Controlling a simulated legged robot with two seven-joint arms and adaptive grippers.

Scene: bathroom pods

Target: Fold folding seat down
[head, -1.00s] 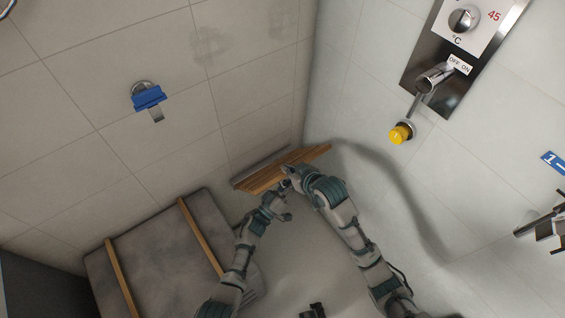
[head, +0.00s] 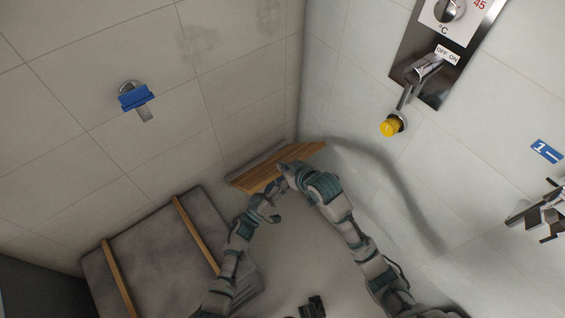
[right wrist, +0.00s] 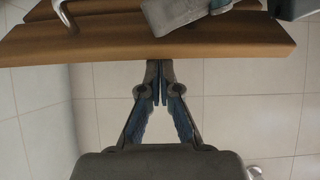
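The folding seat (head: 268,174), made of wooden slats, is on the tiled wall near the corner. It looks tilted, neither flat to the wall nor clearly level. In the right wrist view its slats (right wrist: 235,38) cross the top. My right gripper (right wrist: 160,66) has its fingers together, with the tips at the lower slat's edge; contact is unclear. In the head view my right gripper (head: 284,172) is at the seat's front edge, partly hidden by its own arm. My left gripper (head: 272,212) is just below and left of the seat; its finger opening is unclear.
A grey padded bench with wooden strips (head: 150,245) stands at the lower left.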

